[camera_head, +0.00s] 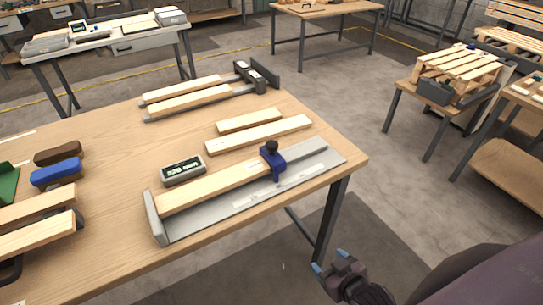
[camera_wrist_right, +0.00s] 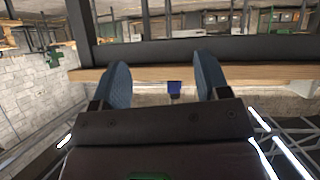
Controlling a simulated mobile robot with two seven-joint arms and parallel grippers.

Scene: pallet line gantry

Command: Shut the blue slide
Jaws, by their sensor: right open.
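The blue slide (camera_head: 271,163) has a dark knob on top and sits on a grey metal gauge tray (camera_head: 215,217) on the workbench. A wooden slat (camera_head: 215,188) lies in the tray, between its left end wall and the slide. I cannot tell whether the slide touches the slat's end. My right gripper (camera_head: 330,261) is open and empty, off the bench's front edge, well short of the slide. In the right wrist view the slide (camera_wrist_right: 174,87) shows small between the blue-tipped fingers (camera_wrist_right: 163,80). My left gripper is out of view.
A display block (camera_head: 183,170) reading about 520 mm stands behind the tray. Loose slats (camera_head: 260,133) lie behind it, with another slat fixture (camera_head: 205,98) further back. A blue block (camera_head: 56,172) and more slats are at left. The bench's front edge and leg (camera_head: 330,220) are near my right gripper.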

